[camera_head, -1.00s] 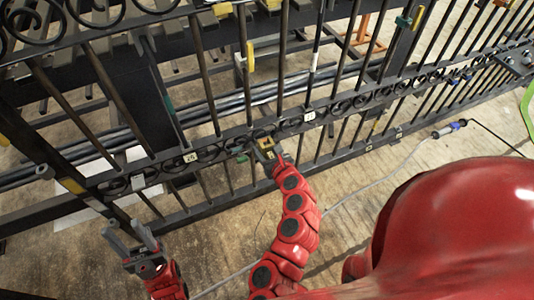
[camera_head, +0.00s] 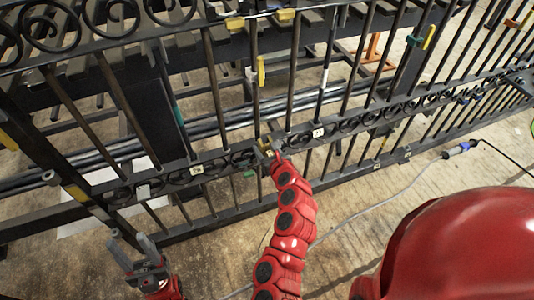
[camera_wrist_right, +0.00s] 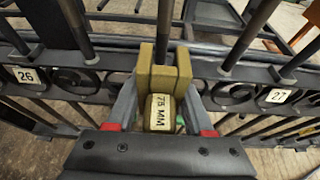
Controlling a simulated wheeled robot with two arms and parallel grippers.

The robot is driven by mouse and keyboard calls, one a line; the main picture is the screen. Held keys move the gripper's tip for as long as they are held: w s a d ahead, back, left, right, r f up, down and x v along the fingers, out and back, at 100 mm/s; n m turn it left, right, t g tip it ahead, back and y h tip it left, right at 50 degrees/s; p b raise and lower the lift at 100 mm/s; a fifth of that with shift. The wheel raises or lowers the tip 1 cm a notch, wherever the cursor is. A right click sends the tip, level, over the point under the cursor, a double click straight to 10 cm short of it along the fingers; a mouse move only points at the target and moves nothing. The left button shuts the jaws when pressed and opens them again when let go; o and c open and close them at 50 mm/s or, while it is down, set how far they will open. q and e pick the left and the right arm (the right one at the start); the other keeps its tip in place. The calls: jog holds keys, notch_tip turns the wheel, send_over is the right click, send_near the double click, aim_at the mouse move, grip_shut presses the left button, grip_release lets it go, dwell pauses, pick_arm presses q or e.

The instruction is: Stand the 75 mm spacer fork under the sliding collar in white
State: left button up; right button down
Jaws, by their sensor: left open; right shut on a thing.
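The spacer fork (camera_wrist_right: 160,108) is a brass-yellow block labelled "75 MM" with two upright prongs. My right gripper (camera_wrist_right: 160,118) is shut on it. In the head view the right gripper (camera_head: 272,148) is at the scroll rail, between plates 26 and 27. In the right wrist view a dark upright bar (camera_wrist_right: 163,25) runs down behind the gap between the prongs; I cannot tell whether the prongs surround it. A pale piece (camera_head: 251,74) sits beside a yellow one on a bar above. I cannot tell whether it is the white collar. My left gripper (camera_head: 138,258) is open and empty, lower left.
The dark gate's scroll rail (camera_head: 225,163) crosses the view, with number plates 26 (camera_head: 197,170) and 27 (camera_head: 318,133). A yellow piece (camera_head: 261,70) hangs by a bar. A grey cable (camera_head: 385,202) lies on the floor. Bare floor (camera_head: 430,220) shows on my side of the gate.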

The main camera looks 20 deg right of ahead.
aim_at(259, 135)
jog(key=shift+w, duration=3.05)
jog(key=shift+w+a, duration=0.15)
jog(key=shift+w, duration=0.55)
jog(key=shift+r+p, duration=0.15)
jog(key=shift+p, duration=0.35)
jog(key=shift+f, duration=0.2)
